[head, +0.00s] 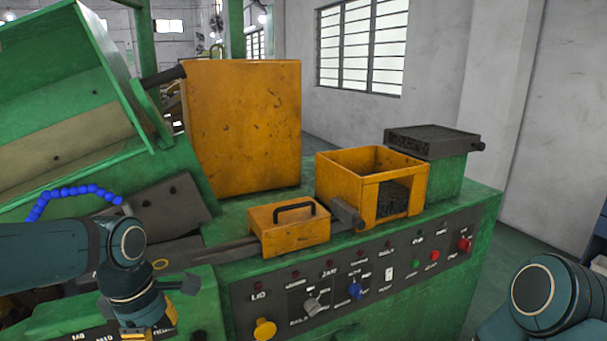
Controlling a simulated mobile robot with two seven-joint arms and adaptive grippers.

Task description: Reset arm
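My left arm comes in from the left, over the green machine (470,215). My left gripper (148,334) points down at the bottom edge of the head view, in front of the machine's lower left panel. Its fingertips are cut off, so its opening is hidden. My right arm shows only as a dark teal joint at the bottom right corner. My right gripper is outside the view.
The control panel (400,270) has several knobs and buttons. On the machine stand an orange lidded box (285,235), an open orange bin (345,190) and a tall orange cabinet (243,125). A raised green cover (60,90) is at left. Floor shows at right.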

